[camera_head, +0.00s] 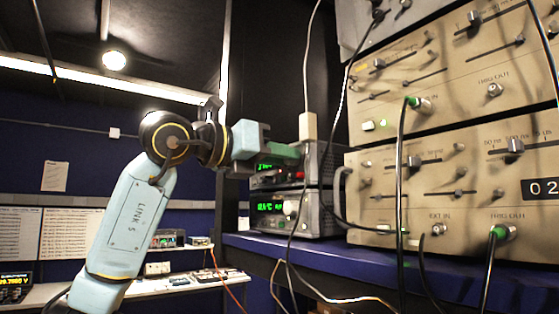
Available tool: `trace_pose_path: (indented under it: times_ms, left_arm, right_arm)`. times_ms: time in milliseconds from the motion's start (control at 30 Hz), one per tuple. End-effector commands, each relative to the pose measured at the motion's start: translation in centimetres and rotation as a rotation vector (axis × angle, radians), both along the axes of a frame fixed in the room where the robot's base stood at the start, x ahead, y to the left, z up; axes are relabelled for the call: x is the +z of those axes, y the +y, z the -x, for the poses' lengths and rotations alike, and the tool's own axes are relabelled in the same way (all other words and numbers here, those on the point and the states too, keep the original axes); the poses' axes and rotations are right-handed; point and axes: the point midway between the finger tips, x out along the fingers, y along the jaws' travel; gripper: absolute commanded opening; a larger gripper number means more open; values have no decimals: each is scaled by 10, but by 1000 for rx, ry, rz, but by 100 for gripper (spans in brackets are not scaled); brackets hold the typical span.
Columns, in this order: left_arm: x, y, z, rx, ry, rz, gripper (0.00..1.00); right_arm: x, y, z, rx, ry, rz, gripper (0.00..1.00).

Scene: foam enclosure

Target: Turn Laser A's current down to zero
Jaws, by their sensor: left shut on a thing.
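Two small bench units with green displays stand stacked on the blue shelf; I cannot read a Laser A label on either. The upper unit (318,161) is partly covered by my left gripper (296,153). The gripper's fingers reach the right part of its front and are shut on its knob, which they hide. The lower unit (326,222) shows a lit green readout and a pale round knob (290,208), clear of the gripper. The digits are too small to read surely. My right gripper is not in view.
Large beige instrument racks (450,180) with sliders and plugs fill the right side. Dark cables hang in front of them and near the stacked units. The blue shelf (400,265) runs below. A white bench (180,286) with small instruments lies at the lower left.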

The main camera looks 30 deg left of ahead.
Motion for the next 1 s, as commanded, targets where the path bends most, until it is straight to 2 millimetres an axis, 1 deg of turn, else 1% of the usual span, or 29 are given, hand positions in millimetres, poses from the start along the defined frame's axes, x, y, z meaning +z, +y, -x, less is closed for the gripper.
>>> trace_pose_path:
  times_ms: [300, 500, 700, 1000]
  left_arm:
    - [-1, 1, 0, 0, 114, 273, 0]
    - [-1, 1, 0, 0, 174, 420, 0]
    - [-1, 1, 0, 0, 218, 527, 0]
    - [0, 1, -1, 1, 251, 606, 0]
  right_arm:
    - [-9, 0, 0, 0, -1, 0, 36]
    - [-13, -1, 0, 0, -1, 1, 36]
    - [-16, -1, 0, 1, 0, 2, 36]
    - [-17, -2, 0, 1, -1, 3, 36]
